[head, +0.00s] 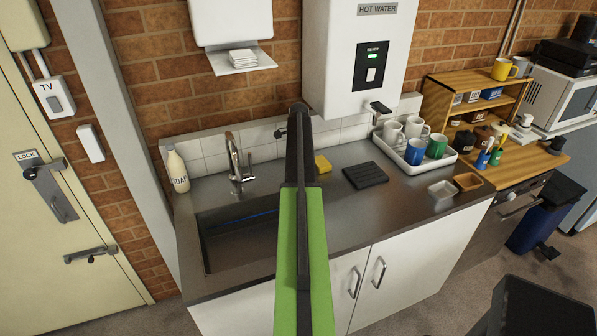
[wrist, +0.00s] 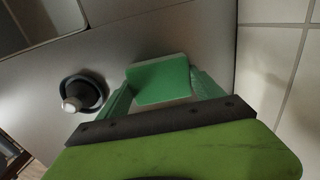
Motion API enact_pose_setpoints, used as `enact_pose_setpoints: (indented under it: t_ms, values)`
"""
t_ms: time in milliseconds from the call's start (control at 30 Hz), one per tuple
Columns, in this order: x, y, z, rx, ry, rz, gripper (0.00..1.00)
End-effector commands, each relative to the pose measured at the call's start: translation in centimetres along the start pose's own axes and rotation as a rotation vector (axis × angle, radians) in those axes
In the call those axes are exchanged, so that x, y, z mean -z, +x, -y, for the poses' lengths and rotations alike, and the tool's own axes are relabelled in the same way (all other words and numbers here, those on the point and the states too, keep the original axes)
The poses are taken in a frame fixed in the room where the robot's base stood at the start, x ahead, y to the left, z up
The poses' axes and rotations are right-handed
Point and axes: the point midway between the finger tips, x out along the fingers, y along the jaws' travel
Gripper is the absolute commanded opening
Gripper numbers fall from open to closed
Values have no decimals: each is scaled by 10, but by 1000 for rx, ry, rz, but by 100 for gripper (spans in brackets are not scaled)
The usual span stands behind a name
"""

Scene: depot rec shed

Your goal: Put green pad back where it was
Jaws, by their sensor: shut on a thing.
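The green pad (wrist: 155,78), with a paler edge, shows in the wrist view between the two greenish fingers of my gripper (wrist: 162,84). My gripper is shut on it, over the grey metal counter (wrist: 125,55) near the tiled wall. I cannot tell whether the pad touches the counter. In the head view, my arm hides the pad and the fingers. A yellow sponge (head: 322,164) lies on the counter just right of my arm.
The sink (head: 225,235) and tap (head: 237,165) are left of my arm, with a soap bottle (head: 178,172) beyond. A black ribbed mat (head: 365,175) and a white tray of mugs (head: 448,160) are to the right. A dark round object (wrist: 82,93) with a pale knob is near my gripper.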

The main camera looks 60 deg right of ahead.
Motion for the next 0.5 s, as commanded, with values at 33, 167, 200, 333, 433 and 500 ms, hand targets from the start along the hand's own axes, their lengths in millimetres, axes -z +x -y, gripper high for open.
enact_pose_setpoints:
  t_ms: [33,167,200,333,433,500]
  values:
    - [0,-1,0,0,0,0,44]
    - [0,2,0,0,0,0,44]
    - [0,4,0,0,1,0,44]
    - [1,2,0,0,1,0,92]
    - [1,2,0,0,1,0,98]
    - [1,2,0,0,1,0,98]
